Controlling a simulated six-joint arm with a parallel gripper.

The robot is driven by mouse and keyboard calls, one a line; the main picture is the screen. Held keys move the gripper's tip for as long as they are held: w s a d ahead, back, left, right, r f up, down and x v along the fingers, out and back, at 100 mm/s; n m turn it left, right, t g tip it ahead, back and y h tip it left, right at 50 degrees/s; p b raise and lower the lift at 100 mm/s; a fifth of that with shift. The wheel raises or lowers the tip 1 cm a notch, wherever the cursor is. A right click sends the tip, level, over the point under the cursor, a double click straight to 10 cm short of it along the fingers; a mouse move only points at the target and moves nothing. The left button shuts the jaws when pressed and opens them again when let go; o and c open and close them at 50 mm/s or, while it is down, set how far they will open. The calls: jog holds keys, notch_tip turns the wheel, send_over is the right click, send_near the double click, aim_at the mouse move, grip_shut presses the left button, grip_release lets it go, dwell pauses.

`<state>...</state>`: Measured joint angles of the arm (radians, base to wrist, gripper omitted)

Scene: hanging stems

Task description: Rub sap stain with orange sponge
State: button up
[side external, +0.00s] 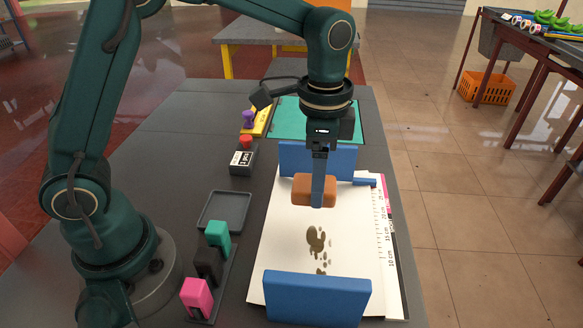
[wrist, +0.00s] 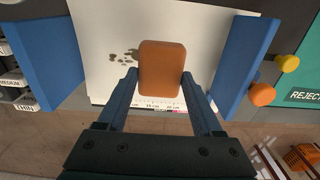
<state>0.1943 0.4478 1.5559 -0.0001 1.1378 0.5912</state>
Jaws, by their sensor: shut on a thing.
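The orange sponge (side external: 308,189) is a rounded block between the blue fingers of my gripper (side external: 322,200), which is shut on it. In the wrist view the sponge (wrist: 161,68) sits between the two fingertips (wrist: 160,82). The sap stain (side external: 316,241) is a group of brown-green blotches on the white sheet (side external: 282,228), nearer the camera than the sponge. It also shows in the wrist view (wrist: 125,57), to the left of the sponge. I cannot tell whether the sponge touches the sheet.
Blue upright blocks stand at the near (side external: 317,297) and far (side external: 300,158) ends of the sheet. A ruler strip (side external: 388,235) runs along its right side. A rack with pink (side external: 196,298), black and teal blocks and an empty grey tray (side external: 224,198) lie left. A green mat (side external: 352,120) is behind.

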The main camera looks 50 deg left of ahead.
send_over(314, 227)
jog(key=shift+f, duration=2.95)
notch_tip(314, 227, down, 2)
jog(key=shift+f, duration=0.15)
jog(key=shift+s+d, duration=0.55)
jog(key=shift+d, duration=0.1)
jog(key=shift+c, duration=0.6)
jog(key=shift+s+d, duration=3.1)
jog(key=shift+s, duration=0.05)
jog(key=shift+w+a, duration=3.85)
jog(key=shift+s+d+r, duration=0.1)
jog(key=shift+r, duration=4.15)
